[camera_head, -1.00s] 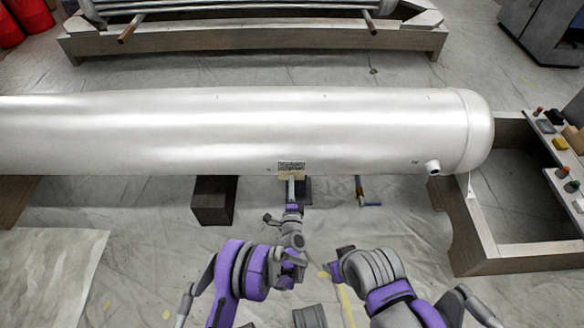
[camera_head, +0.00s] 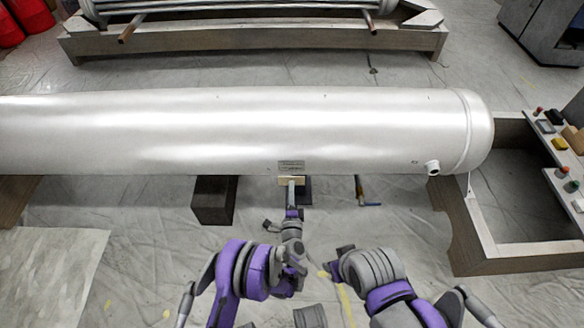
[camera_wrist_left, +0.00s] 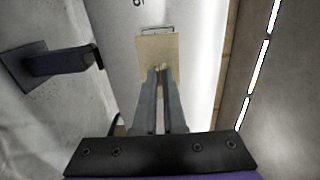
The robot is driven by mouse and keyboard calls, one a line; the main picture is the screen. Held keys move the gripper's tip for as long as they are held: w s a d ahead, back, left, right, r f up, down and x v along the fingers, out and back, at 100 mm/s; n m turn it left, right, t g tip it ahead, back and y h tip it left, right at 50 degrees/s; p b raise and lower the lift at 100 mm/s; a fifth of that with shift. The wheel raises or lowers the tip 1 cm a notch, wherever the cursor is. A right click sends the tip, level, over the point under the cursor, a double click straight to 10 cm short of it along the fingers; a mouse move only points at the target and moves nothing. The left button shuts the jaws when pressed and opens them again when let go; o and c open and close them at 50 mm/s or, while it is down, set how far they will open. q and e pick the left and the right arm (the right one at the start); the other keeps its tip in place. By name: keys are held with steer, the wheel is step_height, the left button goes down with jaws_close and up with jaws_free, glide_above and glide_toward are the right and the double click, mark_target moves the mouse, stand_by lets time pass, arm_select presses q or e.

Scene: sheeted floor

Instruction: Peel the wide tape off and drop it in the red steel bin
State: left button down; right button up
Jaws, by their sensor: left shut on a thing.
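The wide tape (camera_head: 291,181) is a beige strip at the lower front of the silver tank (camera_head: 240,130), just below a small grey plate (camera_head: 291,166). My left gripper (camera_head: 291,187) is shut on the tape. The left wrist view shows both fingertips (camera_wrist_left: 158,72) together on the lower part of the beige tape (camera_wrist_left: 158,48), which stands out flat beyond them. I cannot tell whether its far edge still touches the tank. Red containers (camera_head: 31,14) stand at the far upper left; which is the red steel bin is unclear. My right gripper (camera_head: 338,262) is near the bottom middle, its fingers unclear.
A dark block (camera_head: 213,200) stands under the tank, left of my left gripper. A wooden frame (camera_head: 462,230) supports the right end, with small coloured items along its side. Another wooden cradle (camera_head: 250,45) lies behind. The sheeted floor at the lower right is mostly clear.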

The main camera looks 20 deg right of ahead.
arm_select(q)
steer(key=shift+v, duration=1.45)
steer(key=shift+a, duration=0.1)
